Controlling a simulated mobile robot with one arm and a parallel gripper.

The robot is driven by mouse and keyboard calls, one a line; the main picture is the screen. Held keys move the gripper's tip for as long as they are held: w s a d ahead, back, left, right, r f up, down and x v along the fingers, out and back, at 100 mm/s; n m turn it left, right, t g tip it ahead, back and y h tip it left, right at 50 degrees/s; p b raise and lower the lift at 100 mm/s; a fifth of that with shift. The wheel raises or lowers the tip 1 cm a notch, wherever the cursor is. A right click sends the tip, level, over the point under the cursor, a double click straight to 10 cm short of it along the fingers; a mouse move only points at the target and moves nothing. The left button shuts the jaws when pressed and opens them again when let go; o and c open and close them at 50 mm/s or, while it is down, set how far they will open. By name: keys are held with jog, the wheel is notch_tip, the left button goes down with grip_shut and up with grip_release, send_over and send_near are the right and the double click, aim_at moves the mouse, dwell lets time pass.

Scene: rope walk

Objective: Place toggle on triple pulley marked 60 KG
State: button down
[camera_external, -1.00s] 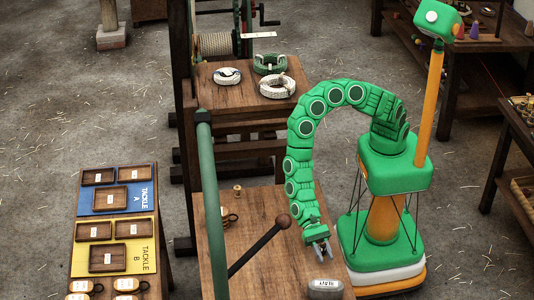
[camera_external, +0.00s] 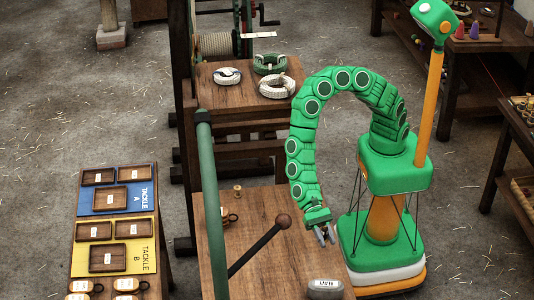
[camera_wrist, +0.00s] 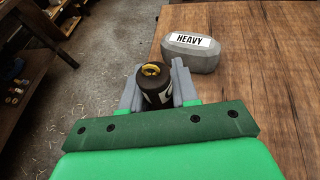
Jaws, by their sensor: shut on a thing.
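My gripper (camera_external: 324,238) hangs over the right edge of the wooden bench. In the wrist view my gripper (camera_wrist: 157,82) is shut on a dark cylindrical thing (camera_wrist: 154,92) with a yellow ring on top and a partly hidden white marking. I cannot tell for sure whether it is the toggle.
A grey block labelled HEAVY (camera_wrist: 192,52) sits near the bench's right edge. A dark lever with a round knob (camera_external: 283,221) and a green post (camera_external: 211,210) rise by the bench (camera_external: 262,270). Tackle A (camera_external: 141,198) and Tackle B (camera_external: 146,259) boards lie on the left table.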

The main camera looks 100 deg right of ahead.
notch_tip(320, 180, up, 27)
jog(key=w+d+m+t+h, duration=0.2)
jog(key=w+d+m+t, duration=0.45)
jog(key=w, duration=0.35)
jog(key=w+d+m+t+h, duration=0.3)
jog(key=w+d+m+t, duration=0.35)
jog(key=w, duration=0.45)
jog(key=w+d+m+t+h, duration=0.2)
jog(key=d+m+t+h, duration=0.2)
jog(key=d+m+h, duration=1.1)
jog(key=d+f+n+y, duration=0.2)
jog(key=f, duration=0.7)
jog(key=d+f+n+y, duration=0.1)
jog(key=d+f+n, duration=0.15)
jog(key=f, duration=0.65)
jog(key=shift+w+a+f, duration=0.75)
jog(key=shift+w+f, duration=0.9)
jog(key=shift+w, duration=0.5)
jog(key=shift+w+a+f, duration=0.7)
jog(key=shift+w+f, duration=1)
jog(key=shift+w, duration=0.5)
jog(key=shift+w+a+f, duration=0.75)
jog(key=shift+w+f, duration=0.9)
jog(key=shift+w, duration=0.5)
jog(key=shift+f, duration=1.5)
